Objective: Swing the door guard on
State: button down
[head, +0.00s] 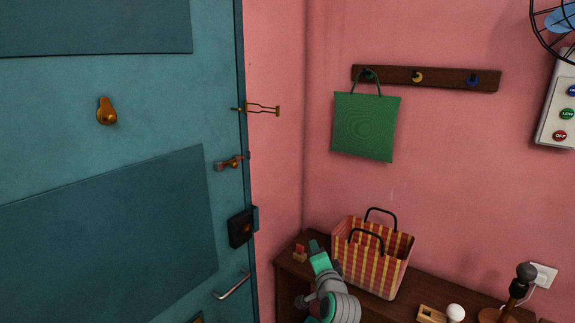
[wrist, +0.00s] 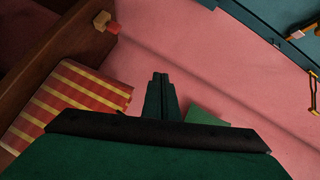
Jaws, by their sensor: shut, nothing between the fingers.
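The door guard (head: 262,108) is a thin brass loop at the upper right edge of the teal door (head: 130,140), lying level across the pink wall beside the door. A small brass piece (head: 237,109) sits on the door edge at the loop's left end; I cannot tell whether the loop is around it. In the wrist view a brass part, likely the guard (wrist: 312,90), shows at the right edge. My gripper (head: 315,245) is low in front of the striped bag, well below and right of the guard. Its fingers (wrist: 161,78) are shut, empty and apart from the guard.
A latch (head: 229,162), a black lock box (head: 241,228) and a lever handle (head: 232,285) line the door edge below the guard. A striped bag (head: 398,270) stands on the wooden cabinet (head: 290,268). A green bag (head: 365,126) hangs from the hook rail (head: 440,79).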

jog(key=w+r+y, duration=0.1)
jog(key=r+y, duration=0.1)
jog(key=r, duration=1.8)
jog(key=w+a+r+y, duration=0.1)
jog(key=w+r+y, duration=0.1)
jog(key=r, duration=1.8)
jog(key=shift+w+a+m+y, duration=0.25)
jog(key=shift+m+y, duration=0.15)
jog(key=shift+y, duration=0.1)
jog(key=x, duration=1)
jog(key=shift+s+a, duration=1.4)
jog(key=shift+a, duration=0.15)
